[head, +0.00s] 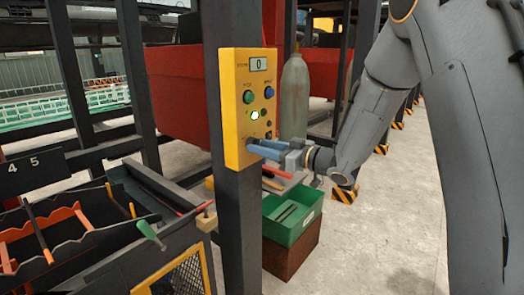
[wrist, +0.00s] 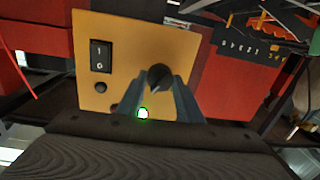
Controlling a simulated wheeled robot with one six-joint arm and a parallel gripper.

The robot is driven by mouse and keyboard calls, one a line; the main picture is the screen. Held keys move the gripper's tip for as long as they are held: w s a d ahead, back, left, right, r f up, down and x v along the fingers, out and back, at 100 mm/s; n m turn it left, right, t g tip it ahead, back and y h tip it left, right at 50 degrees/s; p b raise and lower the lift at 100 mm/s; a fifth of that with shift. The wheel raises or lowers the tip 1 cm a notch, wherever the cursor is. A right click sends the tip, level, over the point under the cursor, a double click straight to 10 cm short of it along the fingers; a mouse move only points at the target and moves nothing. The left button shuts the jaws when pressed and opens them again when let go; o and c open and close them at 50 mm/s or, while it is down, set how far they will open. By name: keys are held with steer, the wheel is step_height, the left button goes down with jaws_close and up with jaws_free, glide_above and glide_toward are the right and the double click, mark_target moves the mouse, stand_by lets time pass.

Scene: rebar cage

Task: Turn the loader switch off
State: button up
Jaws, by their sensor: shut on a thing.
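A yellow control panel (head: 236,135) is mounted on a dark post. It carries a display reading 0, a green button (head: 248,97), a blue button (head: 269,93) and a lit green lamp (head: 255,114). My gripper (head: 255,149) is at the panel's lower part, its blue fingers hiding what they hold there. In the wrist view, my gripper (wrist: 159,88) is shut on a round black knob (wrist: 159,76) on the panel (wrist: 125,40). A black rocker switch (wrist: 101,56) marked I and O sits to the left, apart from the fingers. Which control is the loader switch cannot be told.
A green bin (head: 292,222) stands on a brown box below my gripper. A grey-green gas cylinder (head: 294,98) stands behind the panel. A dark rack with tools (head: 60,240) is at lower left. The floor at right is open beyond my arm.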

steer(key=n+b, duration=0.6)
steer(key=n, duration=0.1)
steer(key=n+h+b, duration=0.1)
steer(key=n+b, duration=0.6)
steer(key=shift+s+n+t, duration=0.1)
steer(key=shift+n+t, duration=0.2)
steer(key=shift+r+b, duration=0.1)
steer(key=shift+b, duration=0.25)
steer(key=o, duration=1)
steer(key=shift+o, duration=0.2)
steer(key=v, duration=0.7)
steer(key=shift+s+d, duration=0.25)
steer(key=shift+d, duration=0.05)
